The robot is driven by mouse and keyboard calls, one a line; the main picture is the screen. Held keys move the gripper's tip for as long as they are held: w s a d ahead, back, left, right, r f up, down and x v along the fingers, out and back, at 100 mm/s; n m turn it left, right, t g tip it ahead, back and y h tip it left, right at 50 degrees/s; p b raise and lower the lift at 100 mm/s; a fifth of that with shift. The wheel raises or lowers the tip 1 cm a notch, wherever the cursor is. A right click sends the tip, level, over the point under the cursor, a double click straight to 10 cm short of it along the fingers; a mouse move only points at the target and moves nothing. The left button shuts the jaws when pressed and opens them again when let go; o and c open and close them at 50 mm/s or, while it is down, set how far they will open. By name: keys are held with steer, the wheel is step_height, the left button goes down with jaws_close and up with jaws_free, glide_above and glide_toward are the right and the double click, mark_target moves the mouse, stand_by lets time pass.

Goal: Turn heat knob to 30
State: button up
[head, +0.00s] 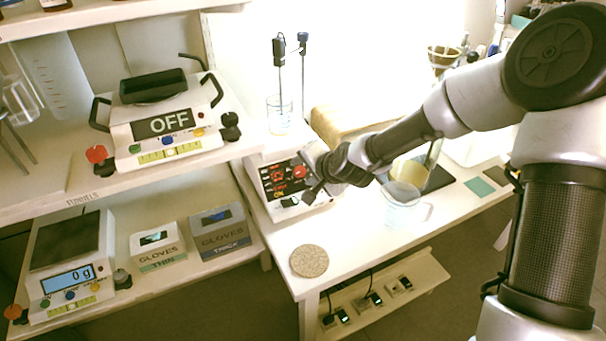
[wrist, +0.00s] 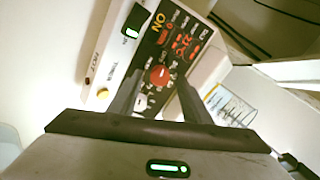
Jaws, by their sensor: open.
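The heating device (head: 262,180) stands on the white bench, with a black front panel showing red digits and a yellow ON. My gripper (head: 314,188) is close in front of the panel. In the wrist view my open gripper (wrist: 160,92) has one finger on each side, near the red knob, with nothing clearly held.
A glass beaker (head: 402,208) stands on the bench to the right, close under my arm. A round cork mat (head: 309,261) lies at the bench's front left.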

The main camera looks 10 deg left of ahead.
steer(key=shift+w+a+f, duration=0.35)
steer(key=shift+w+f, duration=0.1)
steer(key=c, duration=1)
steer(key=shift+c, duration=0.2)
steer(key=shift+m, duration=0.4)
steer(key=m+b, duration=0.1)
steer(key=m, duration=0.1)
steer(key=shift+f+m, duration=0.1)
steer(key=shift+m, duration=0.3)
steer(key=m+b, duration=0.1)
steer(key=m, duration=0.3)
